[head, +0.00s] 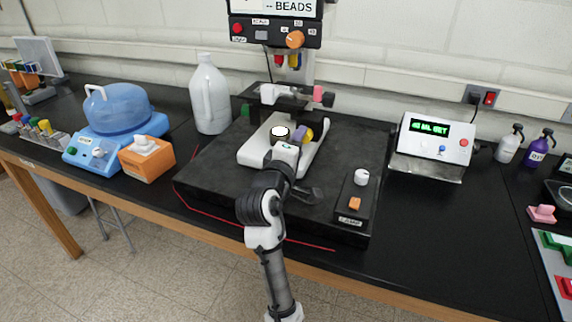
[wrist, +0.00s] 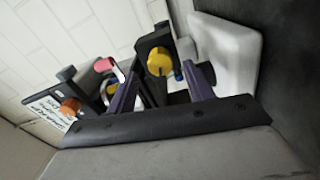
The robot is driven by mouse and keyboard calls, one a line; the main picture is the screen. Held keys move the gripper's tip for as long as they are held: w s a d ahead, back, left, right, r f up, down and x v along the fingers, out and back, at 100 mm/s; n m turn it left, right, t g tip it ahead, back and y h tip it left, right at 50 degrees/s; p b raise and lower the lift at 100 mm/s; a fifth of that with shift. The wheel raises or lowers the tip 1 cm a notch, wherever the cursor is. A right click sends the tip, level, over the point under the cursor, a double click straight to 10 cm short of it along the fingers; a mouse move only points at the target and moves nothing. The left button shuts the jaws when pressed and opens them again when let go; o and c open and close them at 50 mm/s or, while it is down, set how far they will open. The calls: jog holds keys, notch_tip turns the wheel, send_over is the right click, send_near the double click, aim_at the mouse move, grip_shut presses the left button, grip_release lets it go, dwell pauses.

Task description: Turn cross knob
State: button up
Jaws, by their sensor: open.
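A yellow knob (head: 309,134) shows just beside my gripper (head: 298,136) in the head view, above the white stage of the black-based apparatus. In the wrist view the yellow knob (wrist: 159,62) sits on a black block and appears between the two purple fingers of my gripper (wrist: 158,70). The fingers are spread, with nothing held. I cannot tell the depth gap between fingertips and knob, or whether they touch. The knob's cross shape is not clear; my arm and gripper partly cover this area in the head view.
The black base (head: 215,170) carries a lamp box with a white knob (head: 361,177). A control panel with an orange knob (head: 295,39) hangs above. A white jug (head: 209,95) and blue-lidded device (head: 117,108) stand left; a display unit (head: 432,148) stands right.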

jog(key=v, duration=1.2)
